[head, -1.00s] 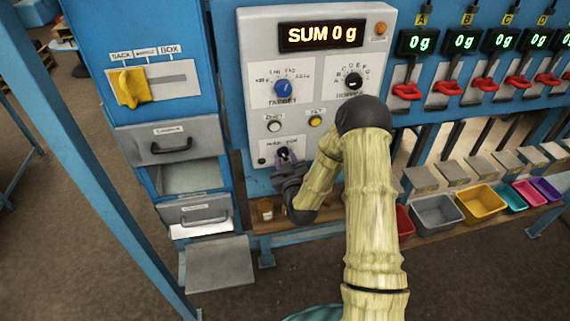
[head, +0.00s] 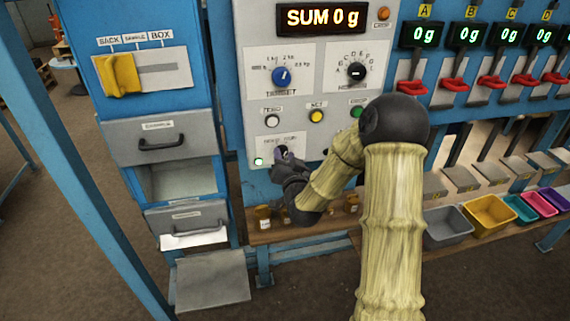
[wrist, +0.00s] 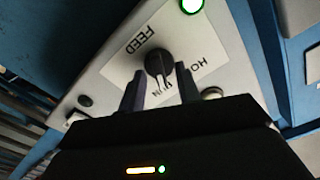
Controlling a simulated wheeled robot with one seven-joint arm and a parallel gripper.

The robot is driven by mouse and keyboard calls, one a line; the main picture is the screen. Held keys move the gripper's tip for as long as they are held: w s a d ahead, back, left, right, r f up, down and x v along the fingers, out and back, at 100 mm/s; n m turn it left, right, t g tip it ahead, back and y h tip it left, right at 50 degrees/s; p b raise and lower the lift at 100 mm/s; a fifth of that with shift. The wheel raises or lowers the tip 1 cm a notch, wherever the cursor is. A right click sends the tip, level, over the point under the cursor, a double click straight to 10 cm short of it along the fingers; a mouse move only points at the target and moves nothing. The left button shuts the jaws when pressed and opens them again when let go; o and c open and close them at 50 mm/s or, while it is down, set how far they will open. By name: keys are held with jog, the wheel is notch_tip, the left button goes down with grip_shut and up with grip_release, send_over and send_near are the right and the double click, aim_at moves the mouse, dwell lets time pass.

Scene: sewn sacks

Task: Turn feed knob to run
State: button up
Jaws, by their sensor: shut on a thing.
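The feed knob (wrist: 158,64) is a dark round knob on a white label plate marked FEED, with HOLD and RUN lettering partly covered by my gripper. My gripper (wrist: 160,86) is shut on the feed knob, one finger on each side. The knob's white pointer line points down in the wrist view, toward the partly hidden lettering ending in N. In the head view my gripper (head: 283,160) is at the lower left of the grey panel and hides most of the knob. A small lamp (head: 259,162) left of the knob is lit; it shows green in the wrist view (wrist: 191,6).
The grey panel (head: 300,90) also holds a blue target knob (head: 282,76), a black knob (head: 356,71) and several buttons. The display (head: 321,18) reads SUM 0 g. Coloured bins (head: 446,228) and a shelf (head: 290,235) with small jars lie below.

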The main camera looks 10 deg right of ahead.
jog(key=shift+r+m, duration=0.2)
jog(key=shift+m, duration=0.1)
jog(key=o, duration=1)
jog(key=shift+w+f, duration=0.1)
jog(key=shift+w, duration=0.05)
jog(key=shift+c, duration=0.2)
jog(key=shift+f, duration=0.1)
